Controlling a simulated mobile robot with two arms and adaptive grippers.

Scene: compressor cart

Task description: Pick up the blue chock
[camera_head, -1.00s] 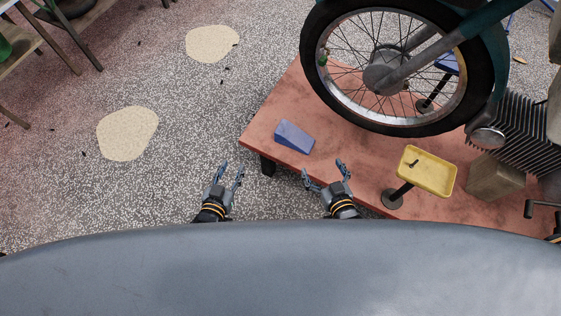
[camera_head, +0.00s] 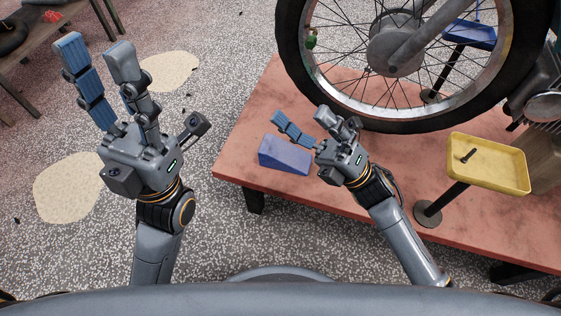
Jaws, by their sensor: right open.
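The blue chock (camera_head: 284,155), a wedge, lies on the red platform (camera_head: 240,165) near its left front edge, left of the motorcycle wheel. My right gripper (camera_head: 303,121) is open and empty, just right of the chock and over the platform. Its fingers point up and left, past the chock's upper right side. I cannot tell whether it touches the chock. My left gripper (camera_head: 97,50) is open and empty over the floor, well to the left of the platform.
The motorcycle's front wheel (camera_head: 400,127) stands on the platform, close behind my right gripper. A yellow tray (camera_head: 490,165) on a stand is to the right. A blue tray (camera_head: 470,34) shows behind the wheel. Wooden furniture (camera_head: 45,45) is at the upper left.

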